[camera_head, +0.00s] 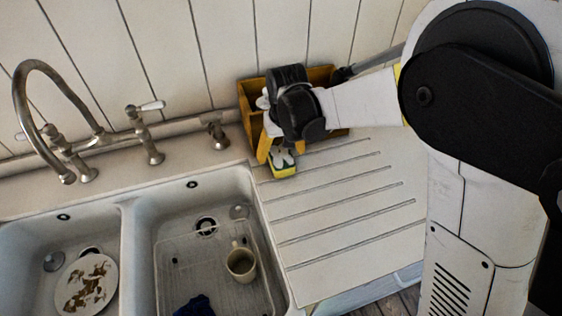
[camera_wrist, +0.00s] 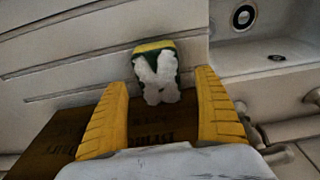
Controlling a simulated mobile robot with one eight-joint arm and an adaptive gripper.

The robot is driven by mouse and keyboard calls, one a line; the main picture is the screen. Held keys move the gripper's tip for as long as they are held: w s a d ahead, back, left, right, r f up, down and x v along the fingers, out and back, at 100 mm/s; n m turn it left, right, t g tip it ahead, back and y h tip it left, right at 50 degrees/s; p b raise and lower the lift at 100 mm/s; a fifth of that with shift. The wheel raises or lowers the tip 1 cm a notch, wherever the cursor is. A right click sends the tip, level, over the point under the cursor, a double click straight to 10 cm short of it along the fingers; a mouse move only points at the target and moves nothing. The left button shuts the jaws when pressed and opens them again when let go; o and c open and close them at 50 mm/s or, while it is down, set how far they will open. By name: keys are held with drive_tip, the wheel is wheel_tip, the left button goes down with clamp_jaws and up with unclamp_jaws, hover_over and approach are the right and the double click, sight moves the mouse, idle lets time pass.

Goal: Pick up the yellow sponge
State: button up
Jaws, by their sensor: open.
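The yellow sponge (camera_head: 282,166) lies on the ribbed drainboard (camera_head: 345,215), just in front of the wooden box, with green and white on it. In the wrist view the sponge (camera_wrist: 155,46) shows its yellow edge and green side, with a white patch in front. My gripper (camera_wrist: 158,79) is open; its two yellow fingers point toward the sponge, which appears beyond and between their tips. In the head view my gripper (camera_head: 273,152) hangs at the box's front, its fingers close to the sponge. I cannot tell whether they touch it.
The wooden box (camera_head: 250,101) stands against the wall, partly hidden by my arm. The double sink holds a mug (camera_head: 241,264), a dark blue cloth (camera_head: 196,306) and a dirty plate (camera_head: 87,284). Taps (camera_head: 152,135) stand behind it.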

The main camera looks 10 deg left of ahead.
sight(281, 156)
drive_tip(key=f, duration=0.1)
drive_tip(key=f+b, duration=0.1)
drive_tip(key=f, duration=0.2)
drive_tip(key=shift+w, duration=0.3)
drive_tip(key=shift+r, duration=0.1)
drive_tip(key=c, duration=0.8)
drive_tip(key=shift+c, duration=0.3)
drive_tip(key=shift+r, duration=0.45)
drive_tip(key=r, duration=0.1)
drive_tip(key=r+p, duration=0.2)
drive_tip(key=r, duration=0.1)
drive_tip(key=shift+d, duration=0.25)
drive_tip(key=d+r+p, duration=0.1)
drive_tip(key=d+r, duration=0.2)
drive_tip(key=d, duration=0.2)
drive_tip(key=s+d+r+p, duration=0.1)
drive_tip(key=d+r, duration=0.2)
drive_tip(key=d, duration=0.3)
drive_tip(key=shift+p, duration=0.4)
drive_tip(key=shift+s, duration=0.1)
